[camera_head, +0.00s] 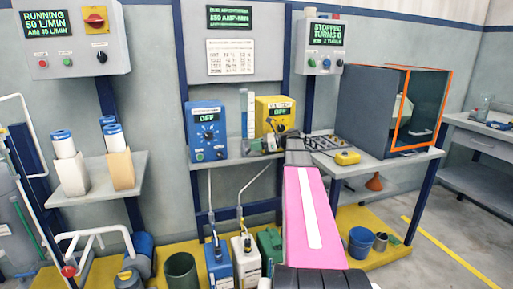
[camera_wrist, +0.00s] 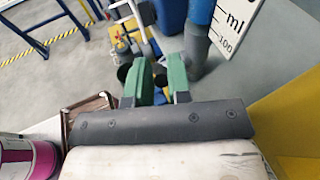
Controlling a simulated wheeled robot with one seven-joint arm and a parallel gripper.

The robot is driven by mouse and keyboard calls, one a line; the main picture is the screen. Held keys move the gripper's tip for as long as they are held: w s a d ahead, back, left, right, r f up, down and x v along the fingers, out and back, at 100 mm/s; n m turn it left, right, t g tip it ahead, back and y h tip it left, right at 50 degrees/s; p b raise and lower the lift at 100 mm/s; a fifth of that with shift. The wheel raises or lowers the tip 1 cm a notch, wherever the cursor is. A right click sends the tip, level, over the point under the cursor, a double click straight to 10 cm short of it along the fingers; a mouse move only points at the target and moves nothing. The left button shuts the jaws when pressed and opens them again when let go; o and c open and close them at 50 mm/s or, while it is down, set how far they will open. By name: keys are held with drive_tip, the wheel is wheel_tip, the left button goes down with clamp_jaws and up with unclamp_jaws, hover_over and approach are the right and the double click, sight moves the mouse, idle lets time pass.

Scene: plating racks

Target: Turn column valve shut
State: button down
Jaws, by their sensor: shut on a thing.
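The column stands in the wrist view as a blue tube with a grey lower part (camera_wrist: 197,45), next to a white scale (camera_wrist: 236,22) marked ml and 100. In the head view the scale (camera_head: 250,112) stands between the blue and yellow OFF units. My gripper (camera_wrist: 160,80) has green fingers close together beside the foot of the column. It is shut on a small part that I take to be the column valve, mostly hidden by the fingers. A dark round piece (camera_wrist: 124,73) shows at the left finger. The valve's angle cannot be told.
The blue unit (camera_head: 207,132) and the yellow unit (camera_head: 275,108) flank the column on the shelf. Jugs (camera_head: 219,266) stand on the floor below.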

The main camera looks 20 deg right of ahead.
sight(248, 152)
drive_tip(key=h, duration=0.1)
drive_tip(key=a+h, duration=0.1)
drive_tip(key=h, duration=0.1)
drive_tip(key=r+n+h, duration=0.1)
drive_tip(key=shift+a+r+g, duration=0.1)
drive_tip(key=shift+a+g, duration=0.25)
drive_tip(key=shift+g, duration=0.05)
drive_tip(key=shift+a+r+n+g+h, duration=0.2)
drive_tip(key=shift+a+h, duration=0.25)
drive_tip(key=shift+h, duration=0.7)
drive_tip(key=shift+a+f+n+g+h, duration=0.1)
drive_tip(key=shift+a+n+h, duration=0.25)
drive_tip(key=shift+h, duration=0.8)
drive_tip(key=c, duration=1.1)
unclamp_jaws()
drive_tip(key=shift+a, duration=0.1)
drive_tip(key=v, duration=1)
drive_tip(key=shift+s+d+r, duration=0.15)
drive_tip(key=shift+d+r, duration=0.05)
drive_tip(key=shift+r, duration=0.15)
